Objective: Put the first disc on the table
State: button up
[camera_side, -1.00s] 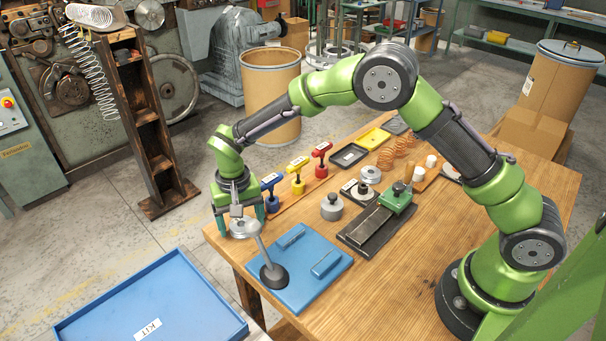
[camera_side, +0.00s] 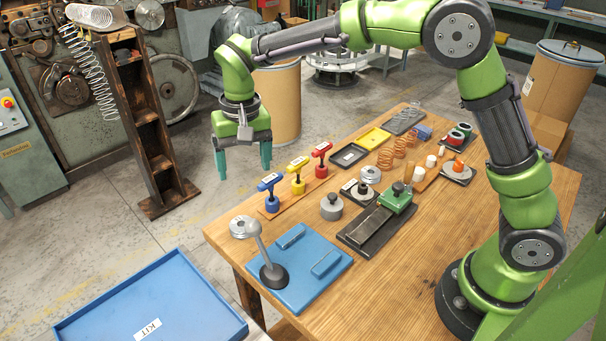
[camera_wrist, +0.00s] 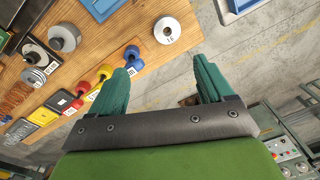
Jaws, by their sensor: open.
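A grey metal disc (camera_side: 241,228) with a hole in its middle lies flat on the wooden table (camera_side: 225,246) near its left corner. It also shows in the wrist view (camera_wrist: 168,30), alone on bare wood near the table edge. In the side view it overlaps the top of a grey rod, and I cannot tell if they touch. My gripper (camera_side: 243,163) is open and empty, well above the disc and pointing down. In the wrist view my gripper (camera_wrist: 166,66) shows nothing between its green fingers.
The grey rod (camera_side: 259,248) leans from a black base on a blue plate (camera_side: 318,284). Blue, yellow (camera_side: 298,183) and red handled tools stand behind the disc. A blue kit tray (camera_side: 205,281) is at front left.

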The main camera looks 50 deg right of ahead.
jog(key=s+d+r+t, duration=0.1)
jog(key=s+d+r, duration=0.3)
jog(key=s+r, duration=0.15)
jog(key=s+d+r+t, duration=0.1)
jog(key=s+d, duration=0.3)
jog(key=s, duration=0.4)
jog(key=s+d+r+t+y, duration=0.1)
jog(key=s+d+t, duration=0.3)
jog(key=s, duration=0.5)
jog(key=shift+d+r+t+y, duration=0.3)
jog(key=shift+d+r, duration=0.05)
jog(key=shift+d, duration=0.2)
